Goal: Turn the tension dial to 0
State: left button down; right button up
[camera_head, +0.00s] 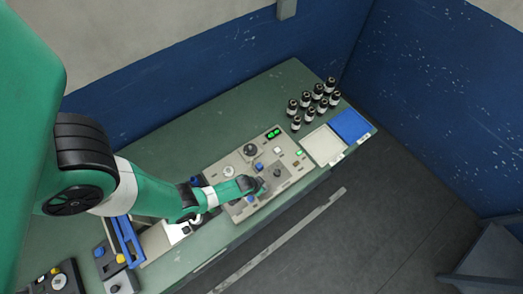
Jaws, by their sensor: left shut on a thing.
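The control panel (212,168) is a beige-grey box on the green bench, with several knobs and buttons. My left gripper (262,187) reaches in from the left and is shut on a dial low on the panel's middle. The gripper hides most of that dial, so its pointer and scale cannot be read. Other controls are a black round knob (250,149) at the top, a pale round dial (228,171) at the left and a dark knob (277,173) just right of the gripper. Labels are too small to read. My right gripper is not in view.
A green display (273,133) is lit on the panel. Several black-and-white bottles (307,102), a white tray (323,145) and a blue tray (350,124) stand at the right. A blue frame (127,241) stands at lower left. Bench space behind the panel is clear.

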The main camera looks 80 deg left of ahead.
pick_arm(q)
jog(key=n+y+b, duration=0.1)
jog(key=n, duration=0.1)
jog(key=n+g+b, duration=0.1)
jog(key=n, duration=0.2)
jog(key=shift+w+d+f+n+g+y, duration=0.1)
jog(key=shift+w+d+n+g+y, duration=0.05)
jog(key=shift+n+g+y, duration=0.45)
jog(key=shift+n+g, duration=0.2)
jog(key=shift+n, duration=0.8)
jog(key=shift+w+n+g+p, duration=0.15)
jog(key=shift+n+g+p, duration=0.4)
jog(key=shift+n, duration=1.35)
jog(key=shift+g, duration=0.25)
jog(key=shift+c, duration=2.3)
grip_release()
